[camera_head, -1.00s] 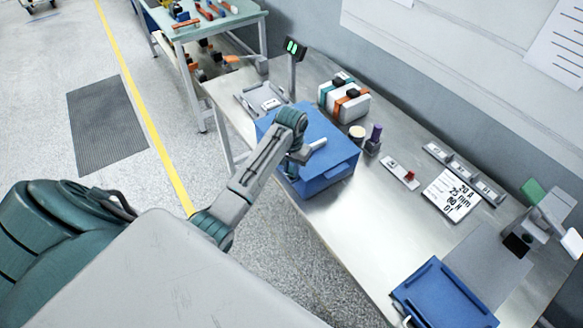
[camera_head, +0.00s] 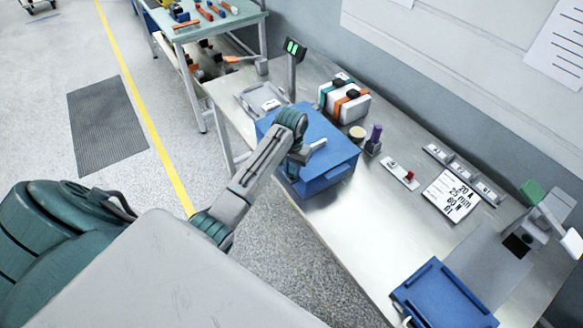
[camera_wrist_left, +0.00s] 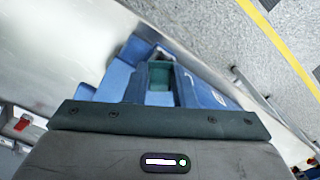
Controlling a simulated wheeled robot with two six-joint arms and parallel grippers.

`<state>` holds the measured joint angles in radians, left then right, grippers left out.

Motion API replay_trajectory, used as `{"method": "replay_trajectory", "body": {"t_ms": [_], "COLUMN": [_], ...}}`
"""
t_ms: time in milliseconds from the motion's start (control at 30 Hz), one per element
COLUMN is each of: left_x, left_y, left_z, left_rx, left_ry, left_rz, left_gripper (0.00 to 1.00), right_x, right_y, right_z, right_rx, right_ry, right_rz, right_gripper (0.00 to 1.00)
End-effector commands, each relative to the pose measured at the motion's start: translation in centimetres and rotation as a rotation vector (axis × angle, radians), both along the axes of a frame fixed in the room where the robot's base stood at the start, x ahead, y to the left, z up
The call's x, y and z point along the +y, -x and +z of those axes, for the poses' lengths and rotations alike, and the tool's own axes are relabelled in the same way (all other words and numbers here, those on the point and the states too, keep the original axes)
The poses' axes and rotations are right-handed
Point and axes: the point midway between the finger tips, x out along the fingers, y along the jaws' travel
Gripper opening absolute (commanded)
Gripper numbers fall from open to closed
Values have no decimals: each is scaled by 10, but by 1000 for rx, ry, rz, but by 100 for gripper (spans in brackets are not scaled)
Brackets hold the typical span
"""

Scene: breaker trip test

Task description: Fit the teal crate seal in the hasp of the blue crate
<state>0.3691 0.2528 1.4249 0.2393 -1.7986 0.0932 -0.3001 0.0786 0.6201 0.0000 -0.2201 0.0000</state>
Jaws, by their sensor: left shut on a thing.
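The blue crate (camera_head: 335,165) stands on the metal bench at the near-left edge. My left gripper (camera_head: 297,164) is over the crate's near side, with its wrist hiding part of the lid. In the left wrist view the crate (camera_wrist_left: 205,90) lies just beyond the gripper (camera_wrist_left: 160,92). The gripper is shut on a small teal piece, which looks like the teal crate seal (camera_wrist_left: 159,73), between its fingers. I cannot make out the hasp or whether the seal touches it. My right gripper is not in view.
A grey tray (camera_head: 247,102) and a white case with orange and teal straps (camera_head: 346,101) stand behind the crate. A purple-topped item (camera_head: 375,137), a card (camera_head: 452,194) and a blue tray (camera_head: 440,298) lie to the right.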

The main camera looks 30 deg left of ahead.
Motion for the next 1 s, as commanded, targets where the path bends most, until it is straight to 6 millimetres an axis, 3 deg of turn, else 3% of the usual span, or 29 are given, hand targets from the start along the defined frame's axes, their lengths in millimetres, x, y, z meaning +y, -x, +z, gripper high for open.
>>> {"method": "replay_trajectory", "body": {"t_ms": [1000], "left_x": [0], "left_y": [0], "left_z": [-5], "left_rx": [0], "left_ry": [0], "left_rz": [0], "left_gripper": [2], "right_x": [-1], "right_y": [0], "right_z": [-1], "right_rx": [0], "right_ry": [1], "right_rz": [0], "right_gripper": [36]}}
